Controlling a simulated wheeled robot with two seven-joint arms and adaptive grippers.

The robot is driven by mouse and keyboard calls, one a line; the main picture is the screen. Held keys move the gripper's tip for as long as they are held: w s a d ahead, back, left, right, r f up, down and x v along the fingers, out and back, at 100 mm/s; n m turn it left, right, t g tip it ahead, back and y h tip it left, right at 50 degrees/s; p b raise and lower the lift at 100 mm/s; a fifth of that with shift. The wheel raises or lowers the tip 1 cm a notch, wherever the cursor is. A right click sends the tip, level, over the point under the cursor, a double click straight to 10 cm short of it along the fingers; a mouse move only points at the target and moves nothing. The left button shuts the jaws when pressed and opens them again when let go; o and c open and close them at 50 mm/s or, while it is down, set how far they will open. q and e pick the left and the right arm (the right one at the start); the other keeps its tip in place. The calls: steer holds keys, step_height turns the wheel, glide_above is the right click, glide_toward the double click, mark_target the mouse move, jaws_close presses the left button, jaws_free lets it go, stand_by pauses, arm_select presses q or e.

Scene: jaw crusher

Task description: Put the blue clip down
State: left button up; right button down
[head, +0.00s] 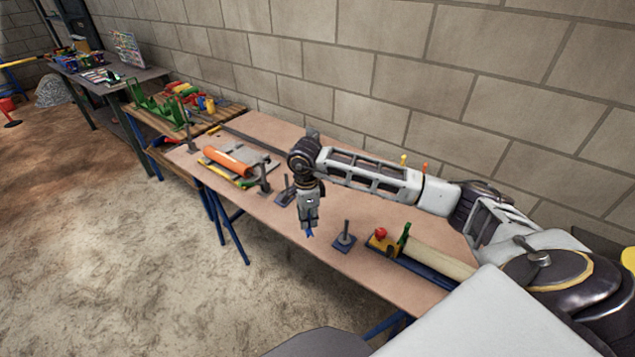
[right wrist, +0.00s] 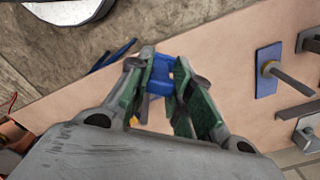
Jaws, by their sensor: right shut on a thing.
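My right gripper (head: 309,226) points down over the front part of the brown table (head: 262,213). It is shut on the blue clip (head: 309,233), which shows as a small blue tip below the fingers. In the right wrist view the blue clip (right wrist: 161,76) sits between the two green-grey fingertips, and the fingers hide part of it. I cannot tell from these views whether the clip touches the table. My left gripper does not show.
A blue plate with an upright post (head: 344,240) stands just right of my gripper. A red knob (head: 381,233) and a green lever (head: 403,235) stand further right. An orange cylinder (head: 228,161) lies on the table's far left part. Bare tabletop lies left of my gripper.

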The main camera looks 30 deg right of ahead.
steer(key=m, duration=0.2)
steer(key=m+b, duration=0.1)
steer(key=m, duration=0.1)
steer(key=shift+w+d+f, duration=0.1)
steer(key=shift+w+d, duration=0.25)
steer(key=shift+d, duration=0.05)
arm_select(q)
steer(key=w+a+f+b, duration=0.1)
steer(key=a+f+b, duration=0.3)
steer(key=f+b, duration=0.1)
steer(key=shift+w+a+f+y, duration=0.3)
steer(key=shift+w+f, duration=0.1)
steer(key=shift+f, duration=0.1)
arm_select(e)
steer(key=w+d+m, duration=0.1)
steer(key=d+m, duration=0.5)
steer(key=m, duration=1.7)
steer(key=shift+w+d+f+m, duration=0.2)
steer(key=shift+f+m, duration=0.15)
steer(key=shift+m, duration=0.05)
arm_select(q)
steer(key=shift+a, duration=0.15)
